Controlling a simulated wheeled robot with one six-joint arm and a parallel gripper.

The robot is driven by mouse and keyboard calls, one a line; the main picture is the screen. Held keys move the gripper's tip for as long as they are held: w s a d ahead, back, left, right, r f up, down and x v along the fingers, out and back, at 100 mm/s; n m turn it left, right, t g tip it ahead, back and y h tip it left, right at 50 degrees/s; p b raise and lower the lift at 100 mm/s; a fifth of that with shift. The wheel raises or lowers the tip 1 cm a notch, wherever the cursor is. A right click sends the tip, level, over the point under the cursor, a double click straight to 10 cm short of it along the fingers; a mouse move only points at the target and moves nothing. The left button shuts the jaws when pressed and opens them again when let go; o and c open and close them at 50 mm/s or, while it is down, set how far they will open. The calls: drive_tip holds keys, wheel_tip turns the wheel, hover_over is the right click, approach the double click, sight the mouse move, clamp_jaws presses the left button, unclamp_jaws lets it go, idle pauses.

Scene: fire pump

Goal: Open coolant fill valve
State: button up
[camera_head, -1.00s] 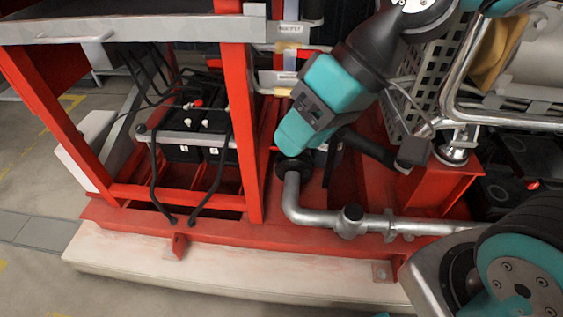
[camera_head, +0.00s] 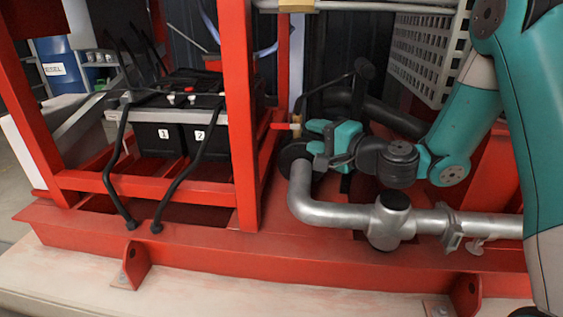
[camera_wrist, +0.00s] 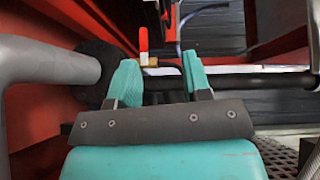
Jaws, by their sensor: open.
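The coolant fill valve appears to be the small fitting with a red lever handle (camera_head: 285,126) and a brass body, beside the red upright post in the head view. The wrist view shows its red lever (camera_wrist: 143,40) standing upright in the picture above a brass body (camera_wrist: 148,61). My gripper (camera_head: 312,138) points left toward the valve, just right of it. In the wrist view my gripper (camera_wrist: 160,68) is open, its teal fingers spread. The valve lies beyond the fingertips, nearer the left finger. I see nothing held; contact cannot be told.
A thick grey pipe (camera_head: 340,212) bends below my gripper; it also fills the left of the wrist view (camera_wrist: 35,62). A red post (camera_head: 240,120) stands left of the valve. Batteries (camera_head: 185,135) with black cables sit further left. A perforated panel (camera_head: 422,55) is behind.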

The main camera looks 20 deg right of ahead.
drive_tip(key=w+d+f+m+t+h+b, duration=0.1)
drive_tip(key=d+f+m+h+b, duration=0.15)
drive_tip(key=f, duration=0.25)
drive_tip(key=p, duration=0.4)
approach(280, 126)
drive_tip(key=shift+t, duration=0.3)
drive_tip(key=x, duration=0.9)
drive_tip(key=shift+a+f, duration=0.1)
drive_tip(key=shift+f, duration=0.2)
